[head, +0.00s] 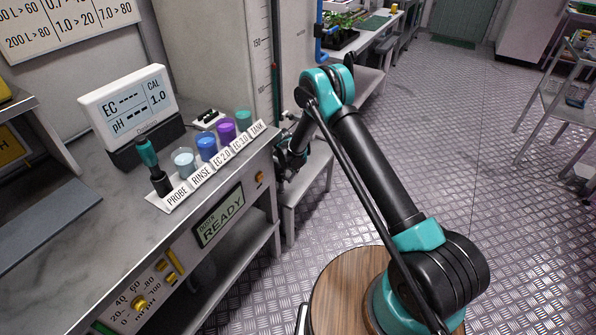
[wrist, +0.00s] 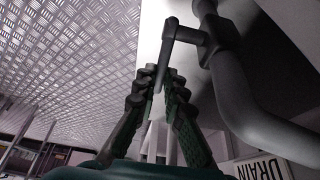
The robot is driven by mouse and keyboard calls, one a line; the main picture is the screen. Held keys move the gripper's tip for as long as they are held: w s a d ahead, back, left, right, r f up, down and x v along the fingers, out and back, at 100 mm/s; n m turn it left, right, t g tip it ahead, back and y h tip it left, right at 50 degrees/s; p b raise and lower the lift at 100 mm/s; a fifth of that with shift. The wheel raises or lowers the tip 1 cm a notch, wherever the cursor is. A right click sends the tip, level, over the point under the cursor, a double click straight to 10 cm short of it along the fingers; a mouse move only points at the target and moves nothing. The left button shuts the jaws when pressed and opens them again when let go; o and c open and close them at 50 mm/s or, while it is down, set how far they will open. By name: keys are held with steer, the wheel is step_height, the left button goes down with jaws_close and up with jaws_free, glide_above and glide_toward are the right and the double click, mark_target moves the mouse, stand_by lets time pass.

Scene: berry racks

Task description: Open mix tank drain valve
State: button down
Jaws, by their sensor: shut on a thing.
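The drain valve's grey lever (wrist: 167,48) shows in the wrist view, joined by a short stem to the valve body and a curved grey pipe (wrist: 240,95). My gripper (wrist: 161,76) is shut on the lever's free end, with its ridged fingers on both sides of it. A white label reading DRAIN (wrist: 262,168) sits below the pipe. In the head view my gripper (head: 287,163) is low beside the bench's right end, partly behind the arm. The pale mix tank (head: 205,40) stands behind the bench. The valve cannot be made out in the head view.
The bench (head: 60,235) on the left holds a meter (head: 128,105), a probe (head: 152,165) and several coloured cups. A low grey stand (head: 308,180) is close to my gripper. A wire rack (head: 555,110) stands at the right. The metal floor between is clear.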

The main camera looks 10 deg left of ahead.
stand_by(0.3)
steer(key=c, duration=1.6)
jaws_free()
